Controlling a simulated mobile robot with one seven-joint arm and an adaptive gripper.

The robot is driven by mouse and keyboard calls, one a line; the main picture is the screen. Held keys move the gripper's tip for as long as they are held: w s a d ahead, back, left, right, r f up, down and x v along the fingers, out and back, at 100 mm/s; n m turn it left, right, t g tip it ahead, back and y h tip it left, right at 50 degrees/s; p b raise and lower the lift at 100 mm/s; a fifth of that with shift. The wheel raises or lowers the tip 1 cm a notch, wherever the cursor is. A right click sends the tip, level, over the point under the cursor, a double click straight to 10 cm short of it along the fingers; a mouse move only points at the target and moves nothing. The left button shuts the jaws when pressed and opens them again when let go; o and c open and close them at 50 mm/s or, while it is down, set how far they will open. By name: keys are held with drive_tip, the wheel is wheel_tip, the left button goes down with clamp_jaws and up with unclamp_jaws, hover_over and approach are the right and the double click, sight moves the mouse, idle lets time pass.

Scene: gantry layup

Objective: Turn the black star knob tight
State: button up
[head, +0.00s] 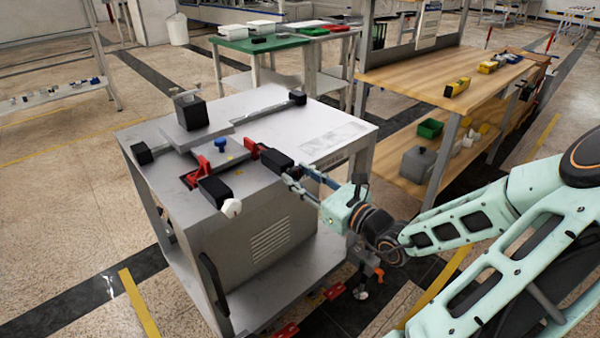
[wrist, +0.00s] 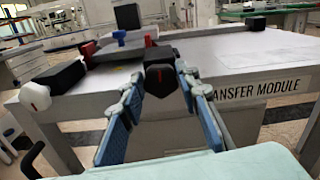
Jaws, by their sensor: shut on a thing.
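The black star knob (wrist: 160,78) is in the middle of the wrist view, between my two blue finger pads. In the head view, a black body (head: 277,161) joined to a red clamp (head: 251,148) sits at the near right of the metal fixture, in front of my fingertips. My gripper (head: 288,174) reaches in from the right, level with the table top, and is shut on the knob. In the wrist view, my gripper (wrist: 159,80) has a finger on each side of it. The knob's lobes are hard to make out, and its far side is hidden.
The grey transfer module table (head: 330,135) carries the fixture. A second black block (head: 214,190) with a white knob (head: 231,208) stands left of my fingers. A black box (head: 190,110) is behind. A wooden workbench (head: 420,75) stands at the right. The table's right side is clear.

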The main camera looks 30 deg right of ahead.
drive_tip(key=m+p, duration=0.1)
drive_tip(key=p, duration=0.1)
drive_tip(key=m+p, duration=0.1)
drive_tip(key=p, duration=0.1)
drive_tip(key=shift+r, duration=0.4)
drive_tip(key=m+p, duration=0.5)
drive_tip(key=p, duration=0.4)
drive_tip(key=shift+f+m, duration=0.1)
drive_tip(key=shift+m, duration=0.2)
drive_tip(key=m+p, duration=0.3)
drive_tip(key=p, duration=0.1)
drive_tip(key=shift+f+m, duration=0.15)
drive_tip(key=shift+m, duration=0.15)
drive_tip(key=m+p, duration=0.3)
drive_tip(key=m, duration=0.1)
drive_tip(key=shift+d+f+m+p, duration=0.1)
drive_tip(key=shift+f+m+p, duration=0.05)
drive_tip(key=shift+m+p, duration=0.2)
drive_tip(key=m+p, duration=0.2)
drive_tip(key=m, duration=0.2)
drive_tip(key=shift+f, duration=0.1)
drive_tip(key=m+p, duration=0.1)
drive_tip(key=m, duration=0.4)
drive_tip(key=shift+f, duration=0.1)
drive_tip(key=m+p, duration=0.1)
drive_tip(key=m, duration=0.3)
drive_tip(key=shift+m, duration=0.25)
drive_tip(key=m, duration=0.4)
drive_tip(key=shift+f+m+p, duration=0.1)
drive_tip(key=shift+m+p, duration=0.2)
